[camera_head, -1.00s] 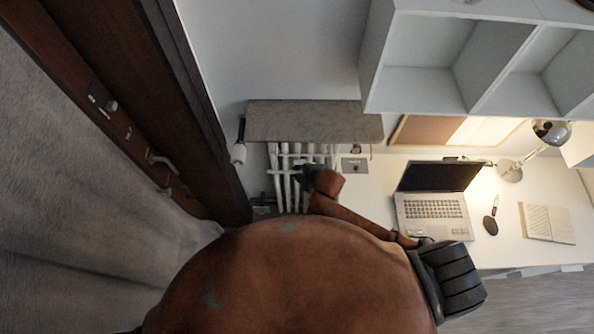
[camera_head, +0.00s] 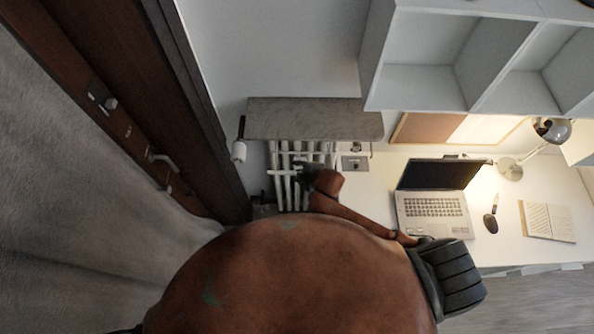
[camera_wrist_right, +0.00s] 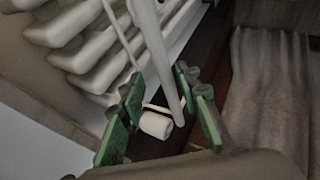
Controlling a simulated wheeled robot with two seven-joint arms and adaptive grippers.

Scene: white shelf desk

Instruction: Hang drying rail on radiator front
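The white radiator (camera_head: 284,190) stands against the wall below a grey stone shelf; its ribs also show in the right wrist view (camera_wrist_right: 70,22). A thin white bar, apparently the drying rail (camera_head: 281,172), crosses the radiator front beside my right gripper (camera_head: 305,172). In the right wrist view a white rod (camera_wrist_right: 150,40), likely this rail, runs between the green-padded fingers of my right gripper (camera_wrist_right: 163,105). The fingers are apart, with visible gaps beside the rod. Whether the rail rests on the radiator cannot be told. My left gripper is not in view.
The stone shelf (camera_head: 310,120) overhangs the radiator. A white thermostat knob (camera_head: 239,151) sits at its left, near the dark door frame. The white desk (camera_head: 375,200) with a laptop (camera_head: 432,206) is at the right. White shelf cubes (camera_head: 425,85) hang above it.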

